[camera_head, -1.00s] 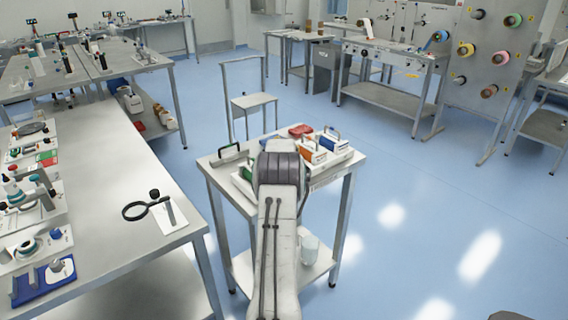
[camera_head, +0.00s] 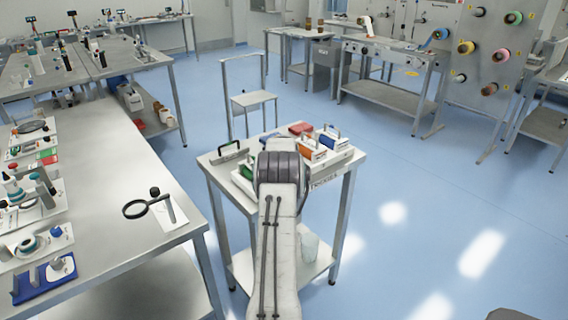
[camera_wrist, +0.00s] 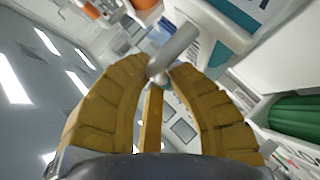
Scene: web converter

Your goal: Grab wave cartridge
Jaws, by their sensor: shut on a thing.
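In the wrist view my gripper (camera_wrist: 162,76) has its yellow-brown fingers closed on the grey bar handle (camera_wrist: 178,48) of a white cartridge with a teal panel (camera_wrist: 222,52). I take this for the wave cartridge, but its label cannot be read. In the head view my arm hides the gripper and the held cartridge. Other cartridges sit in the white tray on the small metal cart: an orange one (camera_head: 312,151), a blue one (camera_head: 329,142) and a partly hidden green one (camera_head: 247,170). I cannot tell whether the held cartridge is clear of the tray.
The cart top (camera_head: 214,167) also carries a red item (camera_head: 301,128) and a dark-handled piece (camera_head: 230,151). A clear cup (camera_head: 309,247) stands on its lower shelf. A long bench (camera_head: 120,225) with a magnifier (camera_head: 140,209) is at left. The blue floor to the right is open.

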